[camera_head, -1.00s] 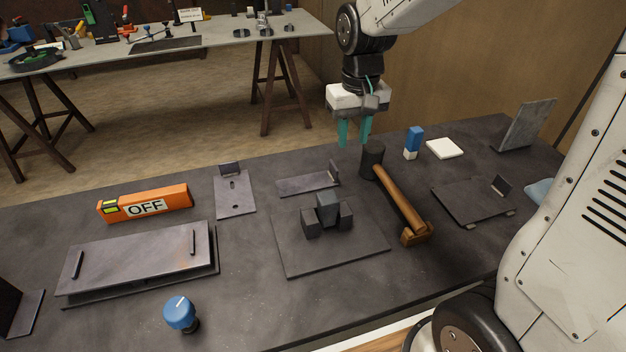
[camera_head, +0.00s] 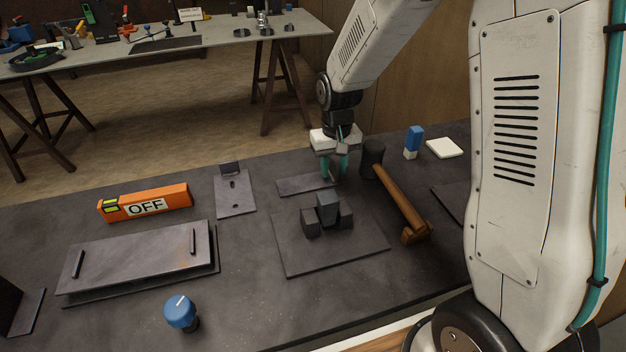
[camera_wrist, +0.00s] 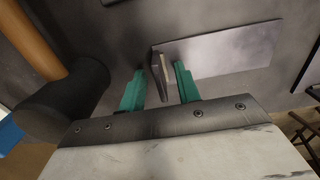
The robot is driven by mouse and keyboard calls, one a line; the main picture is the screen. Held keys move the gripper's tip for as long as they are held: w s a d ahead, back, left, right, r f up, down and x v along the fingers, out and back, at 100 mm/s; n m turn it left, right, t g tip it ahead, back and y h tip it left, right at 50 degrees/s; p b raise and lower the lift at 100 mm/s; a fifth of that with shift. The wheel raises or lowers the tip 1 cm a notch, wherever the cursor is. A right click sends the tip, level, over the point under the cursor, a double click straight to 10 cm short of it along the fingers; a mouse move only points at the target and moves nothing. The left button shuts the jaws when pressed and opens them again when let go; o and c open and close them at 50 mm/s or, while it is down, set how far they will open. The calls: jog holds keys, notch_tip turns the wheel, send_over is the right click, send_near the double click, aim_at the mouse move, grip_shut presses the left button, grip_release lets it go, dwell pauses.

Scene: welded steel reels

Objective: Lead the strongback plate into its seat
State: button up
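A flat dark steel plate with an upright tab at one end, which I take for the strongback plate (camera_head: 300,185), lies on the bench behind the block fixture. It also shows in the wrist view (camera_wrist: 230,48). My gripper (camera_head: 334,176) is low over the plate's right end. In the wrist view its teal fingers (camera_wrist: 161,84) are open on either side of the tab (camera_wrist: 163,72), with gaps visible. In the head view the fingers hide the tab. Three dark blocks (camera_head: 327,205) stand on a square base plate (camera_head: 335,250) in front; I cannot tell if this is the seat.
A hammer (camera_head: 398,200) lies close right of my gripper. A slotted bracket plate (camera_head: 235,192) and orange OFF level (camera_head: 145,204) are left. A handled plate (camera_head: 135,262) and blue knob (camera_head: 180,313) are front left. A blue-white block (camera_head: 413,142) stands back right.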

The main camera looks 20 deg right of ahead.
grip_shut()
notch_tip(320, 180, up, 10)
dwell(0.7)
